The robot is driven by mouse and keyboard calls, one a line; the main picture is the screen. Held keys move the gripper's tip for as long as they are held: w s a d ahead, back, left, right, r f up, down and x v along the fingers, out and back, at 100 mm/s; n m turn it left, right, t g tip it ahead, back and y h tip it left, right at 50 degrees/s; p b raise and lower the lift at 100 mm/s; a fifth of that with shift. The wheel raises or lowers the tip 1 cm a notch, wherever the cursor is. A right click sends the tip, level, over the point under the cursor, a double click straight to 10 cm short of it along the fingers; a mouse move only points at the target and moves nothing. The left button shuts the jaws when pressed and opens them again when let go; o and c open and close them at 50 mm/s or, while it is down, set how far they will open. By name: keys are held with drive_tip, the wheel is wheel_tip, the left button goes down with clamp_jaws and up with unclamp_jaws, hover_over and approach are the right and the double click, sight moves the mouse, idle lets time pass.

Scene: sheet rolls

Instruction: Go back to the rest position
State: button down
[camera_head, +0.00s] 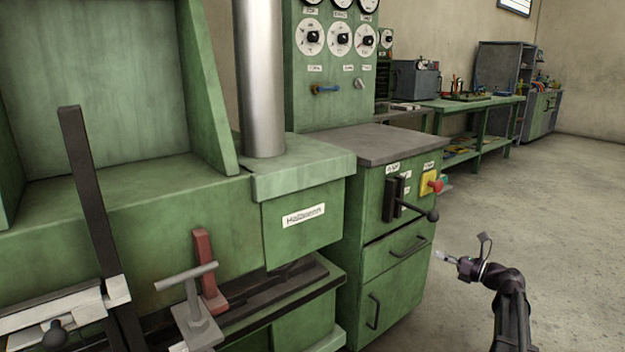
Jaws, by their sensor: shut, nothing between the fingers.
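My gripper (458,262) shows at the lower right, at the end of my dark arm, over the open concrete floor. It is shut and holds nothing. It points left, towards the green cabinet (405,285) with drawers, and appears clear of it in the picture. The exact gap in depth cannot be told.
A large green machine (210,200) fills the left, with a red lever (206,265) and a grey T-handle (188,280) at its front. A black-knobbed lever (420,212) and a red switch (436,186) stick out from the cabinet. Floor (560,220) at right is free.

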drive_tip(key=s+a+f+n+g+h+p, duration=0.2)
drive_tip(key=s+a+f+n+g, duration=0.15)
drive_tip(key=a+n, duration=0.45)
drive_tip(key=s+a+f+n+g+h+p, duration=0.2)
drive_tip(key=s+a+f+n+g+p, duration=0.25)
drive_tip(key=a, duration=0.55)
drive_tip(key=s+a+n+g+h+p, duration=0.4)
drive_tip(key=s+n+h, duration=0.6)
drive_tip(key=s+n, duration=0.6)
wheel_tip(320, 180, up, 38)
drive_tip(key=w+n+p, duration=0.1)
drive_tip(key=w+p, duration=0.1)
drive_tip(key=p, duration=3.6)
drive_tip(key=shift+w+a+f, duration=0.1)
